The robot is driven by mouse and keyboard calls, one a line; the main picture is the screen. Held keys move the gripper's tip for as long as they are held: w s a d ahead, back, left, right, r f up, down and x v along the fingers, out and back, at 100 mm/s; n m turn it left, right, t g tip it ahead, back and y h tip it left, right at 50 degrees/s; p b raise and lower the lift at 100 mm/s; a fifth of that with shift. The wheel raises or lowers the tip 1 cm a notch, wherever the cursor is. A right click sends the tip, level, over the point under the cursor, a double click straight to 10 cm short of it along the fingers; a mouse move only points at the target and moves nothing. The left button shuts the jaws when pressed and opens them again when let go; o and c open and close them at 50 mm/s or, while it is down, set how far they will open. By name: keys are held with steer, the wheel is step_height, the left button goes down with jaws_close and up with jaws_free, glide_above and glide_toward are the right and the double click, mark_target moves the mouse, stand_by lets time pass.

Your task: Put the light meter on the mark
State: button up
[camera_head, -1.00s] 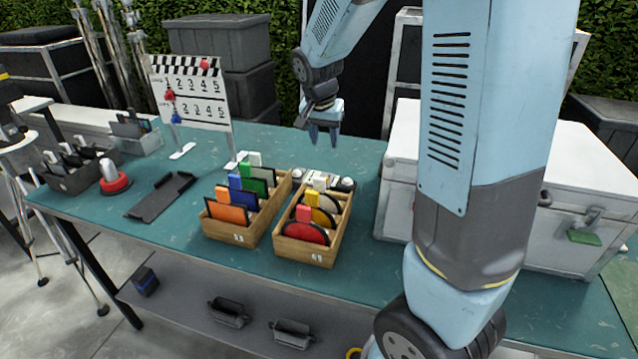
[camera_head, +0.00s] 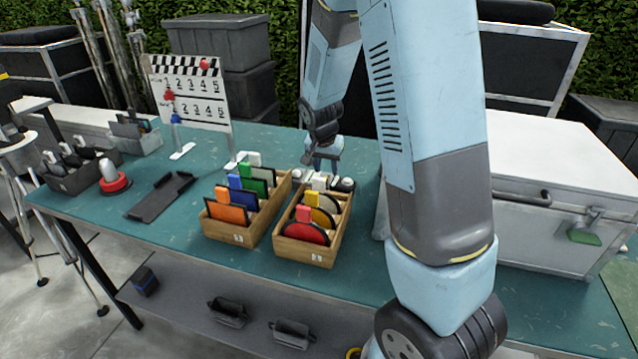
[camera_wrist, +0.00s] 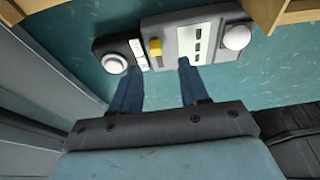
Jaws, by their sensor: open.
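Two small meter-like devices lie side by side on the teal table behind the wooden boxes. I cannot tell which is the light meter. In the head view a white dome (camera_head: 347,184) shows at their right end. My gripper (camera_wrist: 160,68) is open and empty, pointing down close over the near edges of the devices; contact is unclear. It also shows in the head view (camera_head: 322,167). I cannot make out the mark.
Two wooden boxes (camera_head: 240,238) (camera_head: 310,255) of coloured filters stand in front of the devices. A white case (camera_head: 545,190) stands at right. A clapperboard (camera_head: 190,92), a dark tray (camera_head: 160,197) and a red-based white dome (camera_head: 112,180) stand left.

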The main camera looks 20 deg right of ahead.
steer(key=shift+x, duration=1.2)
jaws_close()
